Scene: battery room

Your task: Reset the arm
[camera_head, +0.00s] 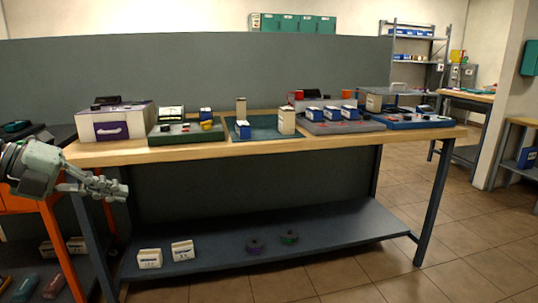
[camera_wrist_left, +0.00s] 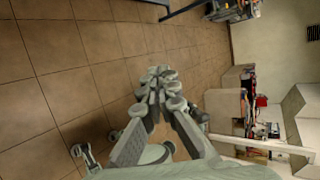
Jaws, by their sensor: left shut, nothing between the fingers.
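My left gripper (camera_head: 120,190) comes in from the left in the head view. It hangs in the air in front of the left end of the workbench, a little below the bench top, with its fingers pointing right. In the left wrist view the gripper (camera_wrist_left: 158,85) has its fingertips together over tiled floor. It is shut and holds nothing. My right gripper is in neither view.
The workbench (camera_head: 215,149) carries a white box with a purple handle (camera_head: 110,125), a green tray (camera_head: 186,138), a blue tray (camera_head: 262,133) and a grey tray (camera_head: 335,128). Its lower shelf (camera_head: 340,235) holds small boxes and two spools. Tiled floor at the right is clear.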

